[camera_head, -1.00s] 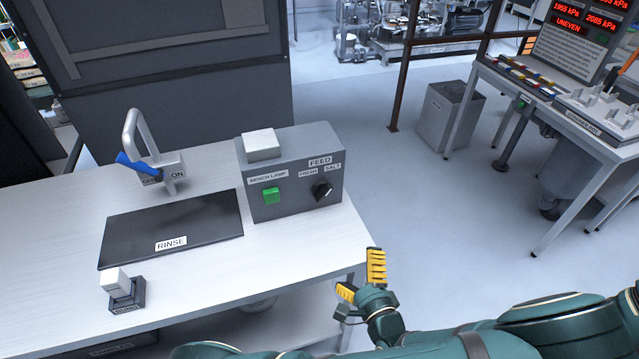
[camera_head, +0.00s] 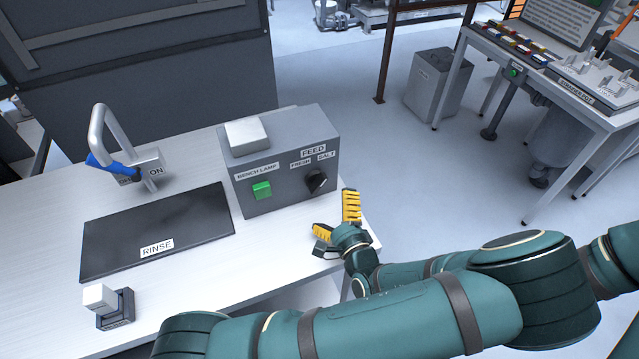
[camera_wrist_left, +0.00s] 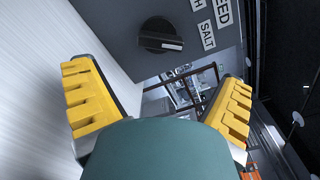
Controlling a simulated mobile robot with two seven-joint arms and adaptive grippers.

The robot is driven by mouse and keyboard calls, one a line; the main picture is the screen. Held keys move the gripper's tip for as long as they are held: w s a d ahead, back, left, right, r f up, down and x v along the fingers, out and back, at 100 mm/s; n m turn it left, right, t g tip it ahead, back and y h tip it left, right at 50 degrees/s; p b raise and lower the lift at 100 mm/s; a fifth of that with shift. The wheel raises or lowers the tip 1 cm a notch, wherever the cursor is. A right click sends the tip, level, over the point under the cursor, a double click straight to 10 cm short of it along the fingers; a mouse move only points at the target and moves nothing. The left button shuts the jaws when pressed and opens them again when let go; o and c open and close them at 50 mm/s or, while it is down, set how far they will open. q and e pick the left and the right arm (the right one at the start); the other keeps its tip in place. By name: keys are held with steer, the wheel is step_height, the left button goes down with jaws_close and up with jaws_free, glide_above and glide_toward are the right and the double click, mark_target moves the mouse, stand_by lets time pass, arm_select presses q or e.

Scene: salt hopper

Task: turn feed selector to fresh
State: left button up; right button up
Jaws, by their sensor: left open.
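The feed selector (camera_head: 317,181) is a round black knob on the front of a grey box (camera_head: 262,200), under the labels FEED, FRESH and SALT. It also shows in the left wrist view (camera_wrist_left: 160,36), with its light pointer mark towards the SALT label (camera_wrist_left: 207,35). My left gripper (camera_head: 338,218) is open and empty, with yellow-padded fingers. It is just in front of the box's right end, slightly below the knob and apart from it. In the left wrist view the fingers (camera_wrist_left: 158,77) are spread wide, with the knob beyond them. My right gripper is not in view.
A green bench lamp button (camera_head: 262,190) is left of the knob. The bench (camera_head: 190,290) also holds a black RINSE mat (camera_head: 150,225), a blue-handled tap (camera_head: 112,165) and a small white-topped switch (camera_head: 100,297). Open floor lies right of the bench.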

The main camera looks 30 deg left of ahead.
mark_target(321, 188)
arm_select(q)
steer(key=x, duration=0.8)
steer(key=c, duration=1.2)
